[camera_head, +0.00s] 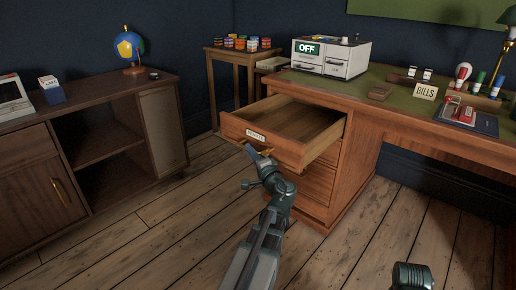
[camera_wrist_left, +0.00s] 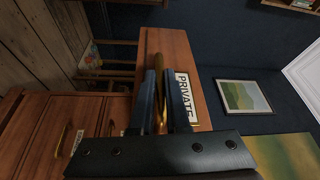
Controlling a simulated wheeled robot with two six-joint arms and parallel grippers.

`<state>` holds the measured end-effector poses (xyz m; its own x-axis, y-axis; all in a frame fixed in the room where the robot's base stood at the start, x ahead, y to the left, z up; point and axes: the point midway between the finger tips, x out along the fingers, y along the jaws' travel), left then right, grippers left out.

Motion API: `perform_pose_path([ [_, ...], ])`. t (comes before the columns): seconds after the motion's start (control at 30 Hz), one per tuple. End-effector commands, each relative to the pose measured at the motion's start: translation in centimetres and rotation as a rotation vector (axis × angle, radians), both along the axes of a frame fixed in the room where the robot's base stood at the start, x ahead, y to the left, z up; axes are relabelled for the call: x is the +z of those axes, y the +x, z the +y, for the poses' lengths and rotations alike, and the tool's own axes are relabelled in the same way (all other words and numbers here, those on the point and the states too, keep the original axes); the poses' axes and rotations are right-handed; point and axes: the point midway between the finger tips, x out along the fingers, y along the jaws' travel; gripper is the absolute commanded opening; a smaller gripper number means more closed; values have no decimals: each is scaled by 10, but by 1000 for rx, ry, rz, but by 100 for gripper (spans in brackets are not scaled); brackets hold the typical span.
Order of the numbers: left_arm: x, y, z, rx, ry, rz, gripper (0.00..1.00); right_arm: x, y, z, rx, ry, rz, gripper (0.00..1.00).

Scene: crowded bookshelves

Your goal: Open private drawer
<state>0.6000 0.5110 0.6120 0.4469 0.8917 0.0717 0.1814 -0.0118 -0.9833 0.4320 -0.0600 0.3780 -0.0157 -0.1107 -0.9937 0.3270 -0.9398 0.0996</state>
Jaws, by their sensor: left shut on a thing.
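The private drawer (camera_head: 318,148) is the top drawer of the wooden desk and stands pulled well out, its inside showing empty. Its front carries a white label (camera_head: 256,135), which reads PRIVATE in the left wrist view (camera_wrist_left: 186,97). My left gripper (camera_head: 259,153) is at the drawer front, just below the label. In the left wrist view its two fingers lie on either side of the brass handle (camera_wrist_left: 156,60) and are shut on it. The fingers partly hide the handle. My right gripper does not show.
More closed drawers (camera_head: 318,183) sit below the open one. A white box marked OFF (camera_head: 345,62) and a BILLS sign (camera_head: 425,91) stand on the desk. A low cabinet (camera_head: 100,90) with a globe (camera_head: 129,46) is at left. The wooden floor (camera_head: 150,235) between is clear.

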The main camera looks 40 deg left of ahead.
Motion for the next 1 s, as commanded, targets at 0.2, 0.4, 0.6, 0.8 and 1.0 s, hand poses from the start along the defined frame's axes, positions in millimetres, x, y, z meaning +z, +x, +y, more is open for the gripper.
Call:
perform_pose_path([
  [0.2,-1,-5,-1,-3,-2,-1,0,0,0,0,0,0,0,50],
  [0.4,-1,-4,-1,-3,-2,-1,17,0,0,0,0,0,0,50],
  [0.6,0,-4,0,-2,-1,0,44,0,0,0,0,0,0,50],
  [0.8,0,-4,0,-1,0,-1,44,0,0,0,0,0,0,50],
  [1.0,-1,-8,-2,-1,0,0,44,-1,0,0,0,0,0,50],
])
